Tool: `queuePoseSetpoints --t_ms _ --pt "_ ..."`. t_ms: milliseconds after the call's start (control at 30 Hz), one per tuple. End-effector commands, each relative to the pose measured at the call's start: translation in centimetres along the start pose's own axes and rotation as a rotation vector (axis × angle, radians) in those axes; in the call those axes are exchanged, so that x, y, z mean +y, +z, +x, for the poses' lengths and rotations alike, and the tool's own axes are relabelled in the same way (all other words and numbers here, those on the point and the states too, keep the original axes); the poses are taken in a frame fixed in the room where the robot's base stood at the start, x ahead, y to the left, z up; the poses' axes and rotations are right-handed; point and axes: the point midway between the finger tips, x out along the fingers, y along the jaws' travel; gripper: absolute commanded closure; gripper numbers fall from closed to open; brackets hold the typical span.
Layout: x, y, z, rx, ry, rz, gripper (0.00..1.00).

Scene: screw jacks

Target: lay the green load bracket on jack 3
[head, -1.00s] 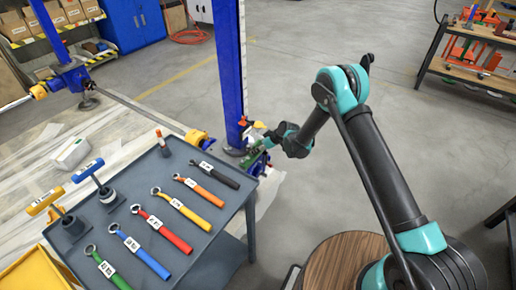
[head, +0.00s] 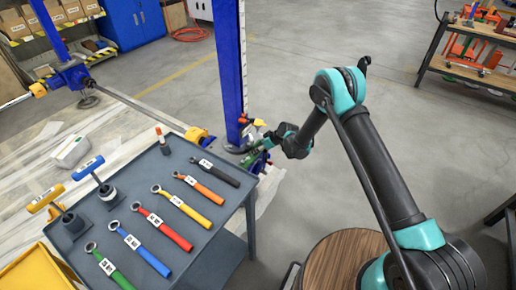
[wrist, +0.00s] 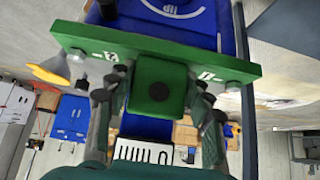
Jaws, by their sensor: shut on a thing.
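The green load bracket (wrist: 160,95) fills the middle of the wrist view. It is a wide plate with a bolt at each end and a block in the centre. My gripper (wrist: 158,100) is shut on its block, with a finger on each side. In the head view my gripper (head: 268,146) is at the foot of the near blue column (head: 230,70), beyond the tool table. A blue jack part (wrist: 185,30) shows close behind the bracket in the wrist view. I cannot read a jack number, nor tell whether the bracket touches the jack.
A grey table (head: 215,245) with several coloured wrenches and two T-handled tools stands left of my arm. A yellow part (head: 198,137) sits left of the column foot. A shelf (head: 465,65) stands at the back right. Floor between is clear.

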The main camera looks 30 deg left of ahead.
Motion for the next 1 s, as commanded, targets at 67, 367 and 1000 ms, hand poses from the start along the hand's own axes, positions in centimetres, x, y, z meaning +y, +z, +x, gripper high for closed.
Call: queuePoseSetpoints --t_ms 67,367,1000 --pt "0.0 0.0 0.0 0.001 0.0 0.0 0.45" --pt "0.0 0.0 0.0 0.0 0.0 0.0 0.25" --pt "0.0 0.0 -6.9 -0.001 0.0 0.002 0.25"
